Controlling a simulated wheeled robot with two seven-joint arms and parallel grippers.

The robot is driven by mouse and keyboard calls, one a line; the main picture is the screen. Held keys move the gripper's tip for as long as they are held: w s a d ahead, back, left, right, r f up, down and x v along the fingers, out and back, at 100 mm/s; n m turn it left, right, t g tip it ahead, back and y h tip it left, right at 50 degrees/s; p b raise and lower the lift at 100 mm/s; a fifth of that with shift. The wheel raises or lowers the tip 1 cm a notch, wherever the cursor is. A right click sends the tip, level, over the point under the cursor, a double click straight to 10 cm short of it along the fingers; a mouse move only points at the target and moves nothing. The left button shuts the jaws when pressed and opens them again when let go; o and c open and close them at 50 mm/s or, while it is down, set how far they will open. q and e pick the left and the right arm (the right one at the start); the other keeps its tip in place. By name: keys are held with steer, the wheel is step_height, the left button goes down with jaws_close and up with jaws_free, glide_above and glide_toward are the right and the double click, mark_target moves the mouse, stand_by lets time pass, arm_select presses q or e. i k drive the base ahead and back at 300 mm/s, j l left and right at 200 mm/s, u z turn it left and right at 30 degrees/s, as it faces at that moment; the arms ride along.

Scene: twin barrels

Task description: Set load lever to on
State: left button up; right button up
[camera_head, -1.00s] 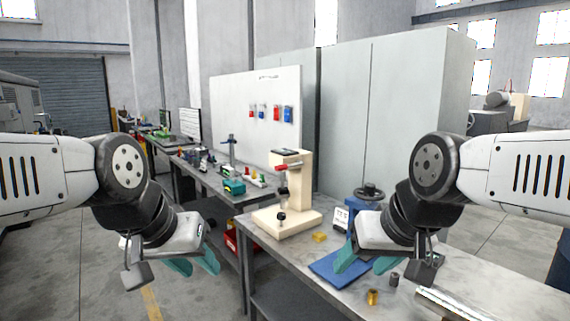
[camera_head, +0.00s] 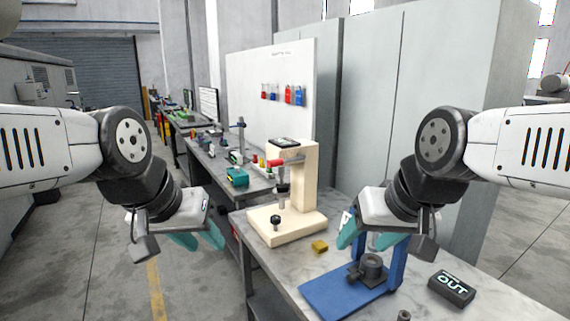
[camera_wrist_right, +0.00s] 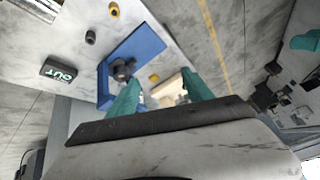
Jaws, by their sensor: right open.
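A beige press-like stand (camera_head: 292,172) stands on the near bench. A lever with a red grip (camera_head: 276,162) sticks out at its upper left; I cannot tell if this is the load lever or read its setting. My right gripper (camera_head: 369,240) is open and empty, right of the stand and in front of a blue fixture (camera_head: 330,296). In the right wrist view its teal fingers (camera_wrist_right: 160,94) are apart, with part of the beige stand (camera_wrist_right: 170,88) seen between them. My left gripper (camera_head: 199,240) is open and empty, left of the bench over the floor.
A black block marked OUT (camera_head: 452,290) and a small yellow block (camera_head: 320,246) lie on the near bench (camera_head: 500,308). A further bench holds a teal box (camera_head: 237,177) and several small items. Grey cabinets (camera_head: 410,110) stand behind. The floor at left is clear.

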mark_target(279, 162)
steer(key=i+j, duration=0.1)
steer(key=j, duration=0.4)
steer(key=i+j, duration=0.1)
steer(key=j, duration=0.45)
steer(key=i+j, duration=0.1)
steer(key=j, duration=0.4)
steer(key=i+j, duration=0.1)
steer(key=j, duration=0.45)
steer(key=j+z, duration=0.15)
steer(key=z, duration=0.3)
steer(key=j+z, duration=0.2)
steer(key=z, duration=0.3)
steer(key=j+z, duration=0.15)
steer(key=z, duration=0.3)
